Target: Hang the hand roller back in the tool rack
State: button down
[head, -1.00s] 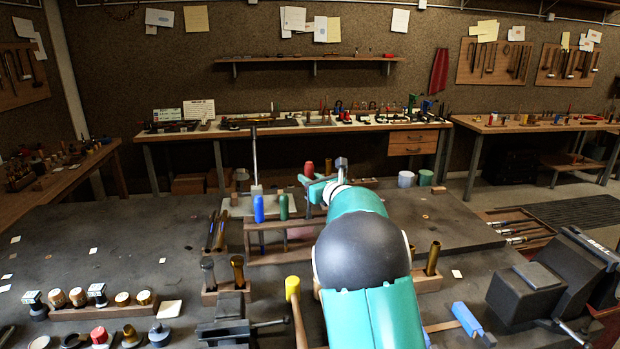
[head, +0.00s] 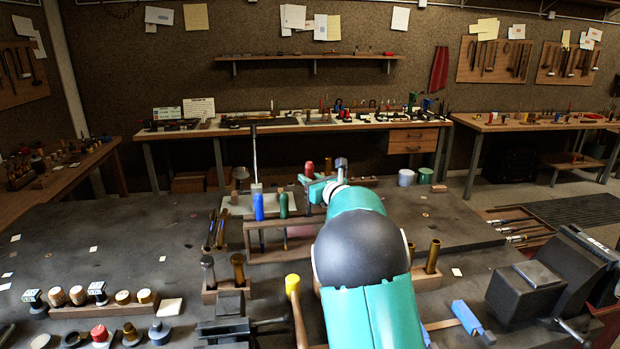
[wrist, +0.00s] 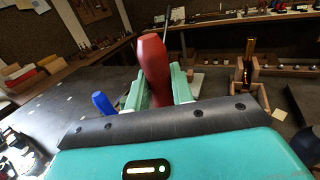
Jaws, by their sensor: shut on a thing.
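My gripper (head: 318,188) is shut on a red handle (head: 309,168), which I take to be the hand roller's. In the wrist view the red handle (wrist: 155,65) stands nearly upright between my green fingers (wrist: 160,95). The roller end is hidden below the fingers. The wooden tool rack (head: 270,224) stands on the bench with a blue-handled tool (head: 258,206) and a green-handled tool (head: 283,205) in it. My gripper is over the rack's right end. Whether the roller touches the rack cannot be told, as my arm covers that end.
A yellow-headed mallet (head: 293,284) and a block with upright brass tubes (head: 238,268) stand in front of the rack. A dark vise (head: 540,285) is at the right. A thin rod (head: 254,155) rises behind the rack. The left bench top (head: 120,225) is mostly clear.

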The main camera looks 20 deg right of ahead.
aim_at(310, 211)
jog(key=shift+f, duration=4.35)
jog(key=c, duration=1.1)
grip_release()
jog(key=shift+f, duration=0.1)
jog(key=v, duration=1.4)
jog(key=shift+w, duration=0.1)
